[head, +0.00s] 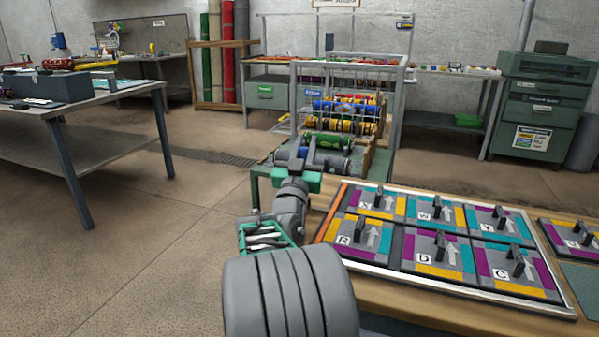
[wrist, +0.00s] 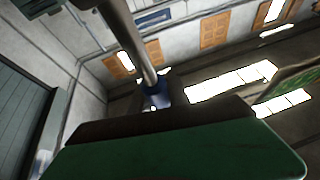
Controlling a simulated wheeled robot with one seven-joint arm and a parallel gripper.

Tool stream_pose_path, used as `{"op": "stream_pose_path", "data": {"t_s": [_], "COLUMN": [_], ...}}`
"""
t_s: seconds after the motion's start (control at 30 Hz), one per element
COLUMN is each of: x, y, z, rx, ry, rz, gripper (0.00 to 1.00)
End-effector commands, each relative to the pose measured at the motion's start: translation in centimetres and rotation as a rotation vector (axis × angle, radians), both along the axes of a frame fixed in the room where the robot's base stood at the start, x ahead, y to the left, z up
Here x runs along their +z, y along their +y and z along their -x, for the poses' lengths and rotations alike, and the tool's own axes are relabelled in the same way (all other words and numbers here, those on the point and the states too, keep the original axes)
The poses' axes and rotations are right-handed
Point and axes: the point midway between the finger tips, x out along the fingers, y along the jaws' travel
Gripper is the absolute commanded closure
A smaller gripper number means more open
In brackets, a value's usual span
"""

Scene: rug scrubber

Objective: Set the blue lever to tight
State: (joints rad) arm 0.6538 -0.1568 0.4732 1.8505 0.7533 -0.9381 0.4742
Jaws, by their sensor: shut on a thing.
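My arm reaches forward in the head view, and my gripper (head: 299,163) is at the front of the rug scrubber (head: 400,95), beside its lowest rollers. In the wrist view, a green finger with a dark pad (wrist: 180,145) fills the lower part. The blue lever (wrist: 157,96) shows there as a blue end on a grey rod, right behind the finger's edge. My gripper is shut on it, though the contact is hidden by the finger. In the head view I cannot pick out the lever or read its setting.
A bench with a framed board of lettered switch tiles (head: 405,264) is at the right front. A grey worktable (head: 60,104) stands at the left. Coloured rollers (head: 345,122) lie inside the scrubber frame. The floor between the worktable and scrubber is clear.

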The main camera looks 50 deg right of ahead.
Motion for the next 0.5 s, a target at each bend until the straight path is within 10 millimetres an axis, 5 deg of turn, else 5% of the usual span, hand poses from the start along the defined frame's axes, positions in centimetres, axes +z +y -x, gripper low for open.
{"op": "stream_pose_path", "data": {"t_s": [0.5], "x": [0.3], "y": [1.4], "z": [0.3], "rx": [0.001], "ry": [-0.032], "rz": [0.102], "gripper": [1.0]}}
